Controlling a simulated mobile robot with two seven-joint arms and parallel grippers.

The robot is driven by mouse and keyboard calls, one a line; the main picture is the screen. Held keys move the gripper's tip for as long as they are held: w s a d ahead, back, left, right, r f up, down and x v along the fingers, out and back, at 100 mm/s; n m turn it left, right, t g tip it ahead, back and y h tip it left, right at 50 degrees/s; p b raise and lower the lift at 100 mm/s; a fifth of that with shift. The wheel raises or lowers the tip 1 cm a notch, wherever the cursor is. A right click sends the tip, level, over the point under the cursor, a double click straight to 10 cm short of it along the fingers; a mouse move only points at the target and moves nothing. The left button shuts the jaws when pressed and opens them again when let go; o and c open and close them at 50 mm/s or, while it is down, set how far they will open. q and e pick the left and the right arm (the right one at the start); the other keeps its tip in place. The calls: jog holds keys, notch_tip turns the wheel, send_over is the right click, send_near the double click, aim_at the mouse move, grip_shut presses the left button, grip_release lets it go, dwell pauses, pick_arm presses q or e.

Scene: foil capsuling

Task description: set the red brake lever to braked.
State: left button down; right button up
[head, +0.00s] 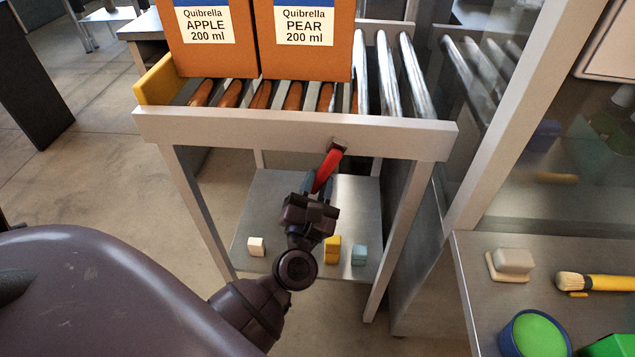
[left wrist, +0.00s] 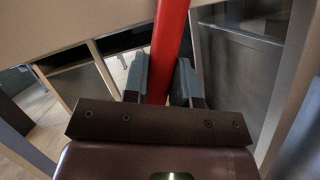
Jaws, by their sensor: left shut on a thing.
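The red brake lever (head: 329,166) hangs from a dark pivot on the front rail of the roller conveyor (head: 300,127), slanting down and to the left in the head view. My left gripper (head: 319,184) is shut on the lever's lower part. In the left wrist view the red lever (left wrist: 169,45) runs down between the two grey fingers of my left gripper (left wrist: 161,82). The lever's lower end is hidden by the gripper. My right gripper is in neither view.
An apple carton (head: 208,60) and a pear carton (head: 305,60) stand on the rollers. Small blocks lie on the lower shelf (head: 275,195), including a white one (head: 256,246). At right, a bench holds a brush (head: 595,282) and a green-filled tub (head: 535,335).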

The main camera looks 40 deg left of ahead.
pick_arm(q)
jog(key=c, duration=0.9)
grip_release()
jog(key=shift+s+d, duration=0.1)
jog(key=shift+s, duration=0.05)
jog(key=shift+s+d+f, duration=0.1)
jog(key=shift+s+f, duration=0.15)
jog(key=b+v, duration=0.1)
jog(key=v, duration=0.8)
jog(key=shift+s+d, duration=0.15)
jog(key=shift+s, duration=0.2)
